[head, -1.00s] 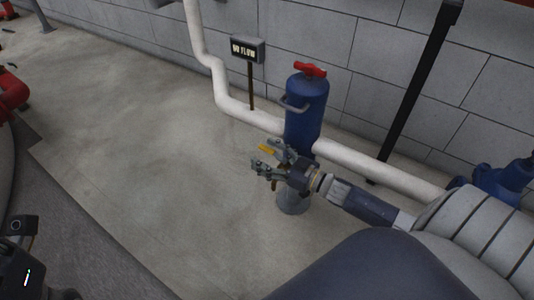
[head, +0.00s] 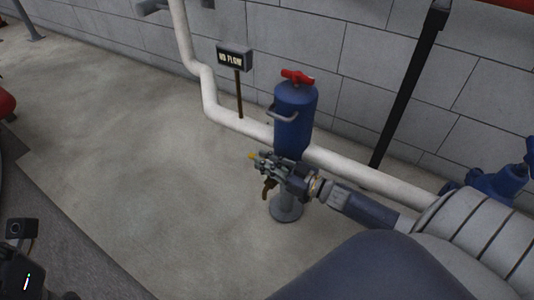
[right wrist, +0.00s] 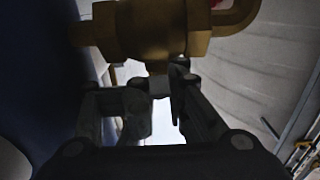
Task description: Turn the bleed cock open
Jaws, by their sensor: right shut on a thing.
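The bleed cock is a small brass valve (head: 268,188) low on the front of the blue cylinder (head: 295,115). Its yellow lever (head: 252,156) shows just past the fingertips of my right gripper (head: 264,166) in the head view. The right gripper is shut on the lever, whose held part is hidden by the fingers. In the right wrist view, the brass body (right wrist: 150,30) fills the top above the fingers (right wrist: 150,105). Dark parts of my left arm (head: 20,262) show at the lower left, with its fingers not clear.
The blue cylinder has a red handle (head: 298,76) on top and a grey foot (head: 286,208). A white pipe (head: 350,172) runs behind it along the block wall. A "NO FLOW" sign (head: 234,58) stands to the left. The floor (head: 150,180) to the left is clear.

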